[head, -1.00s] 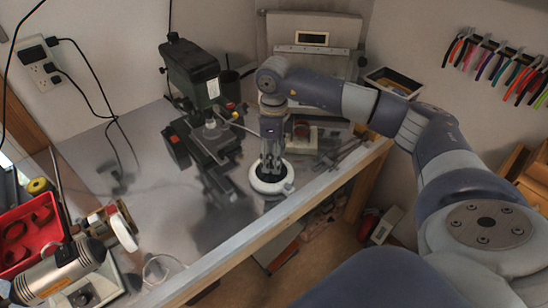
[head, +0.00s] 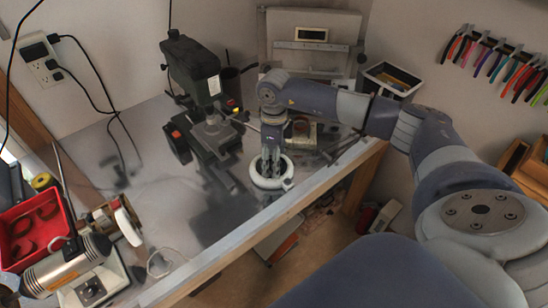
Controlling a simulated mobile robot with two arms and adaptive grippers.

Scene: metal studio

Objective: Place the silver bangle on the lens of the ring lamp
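The ring lamp (head: 289,173) shows as a white ring lying flat on the bench near its front edge. My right gripper (head: 271,171) points straight down over the middle of the ring and covers most of the lens. Its fingertips are small and dark, so I cannot tell whether they are open or shut, or touch the lens. No silver bangle can be made out with certainty; a thin pale loop (head: 158,264) lies at the front left of the bench, but I cannot tell what it is. My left gripper is not in view.
A dark green drill press (head: 192,70) stands behind left of the lamp. A red tray (head: 62,222) and a bench motor (head: 70,264) crowd the left front. A black-rimmed bin (head: 392,80) stands at the back right. Bare bench lies left of the lamp.

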